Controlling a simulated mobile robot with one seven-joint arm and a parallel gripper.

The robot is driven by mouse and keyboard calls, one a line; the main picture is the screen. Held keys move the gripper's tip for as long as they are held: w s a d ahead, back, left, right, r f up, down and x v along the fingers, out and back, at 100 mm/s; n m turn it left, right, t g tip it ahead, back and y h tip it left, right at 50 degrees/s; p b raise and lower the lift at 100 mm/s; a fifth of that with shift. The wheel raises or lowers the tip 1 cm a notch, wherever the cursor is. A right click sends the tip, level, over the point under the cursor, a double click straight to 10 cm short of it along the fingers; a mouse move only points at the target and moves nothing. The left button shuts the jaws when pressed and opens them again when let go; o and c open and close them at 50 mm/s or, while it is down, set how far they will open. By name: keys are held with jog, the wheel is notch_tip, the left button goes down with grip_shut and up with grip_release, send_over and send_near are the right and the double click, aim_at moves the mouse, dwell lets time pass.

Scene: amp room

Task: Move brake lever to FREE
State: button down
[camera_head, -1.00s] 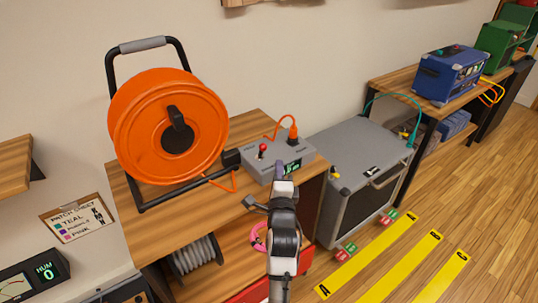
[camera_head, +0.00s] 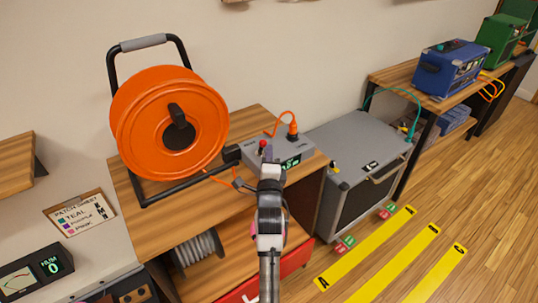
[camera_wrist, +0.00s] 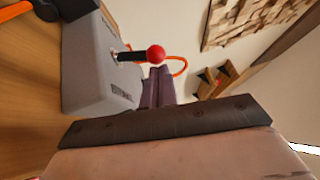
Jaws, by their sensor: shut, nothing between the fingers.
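The brake lever (camera_wrist: 155,54) has a red ball knob on a dark stem and stands out of a grey box (camera_wrist: 82,75). In the head view the red knob (camera_head: 263,144) shows at the left part of the grey box (camera_head: 307,151), just beyond my gripper. My gripper (camera_head: 271,150) is shut and empty, its fingertips over the front of the box. In the wrist view the purplish fingers (camera_wrist: 156,84) reach up close beside the red knob. I cannot tell whether they touch it. The FREE marking cannot be read.
An orange cable reel (camera_head: 168,122) on a black frame stands left of the box on the wooden bench (camera_head: 140,225). An orange plug (camera_head: 292,129) rises from the box. A grey amp cabinet (camera_head: 350,150) stands to the right.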

aim_at(265, 143)
jog(key=shift+w+a+r, duration=0.15)
jog(key=shift+w+r, duration=0.05)
jog(key=shift+r, duration=0.1)
jog(key=shift+w+a+r, duration=0.55)
jog(key=shift+w+r, duration=0.15)
jog(key=shift+r, duration=0.2)
jog(key=shift+w+a+r+g+p, duration=0.1)
jog(key=shift+w+r+g+p, duration=0.05)
jog(key=shift+r+g+p, duration=0.2)
jog(key=shift+f, duration=0.4)
jog(key=shift+r, duration=0.1)
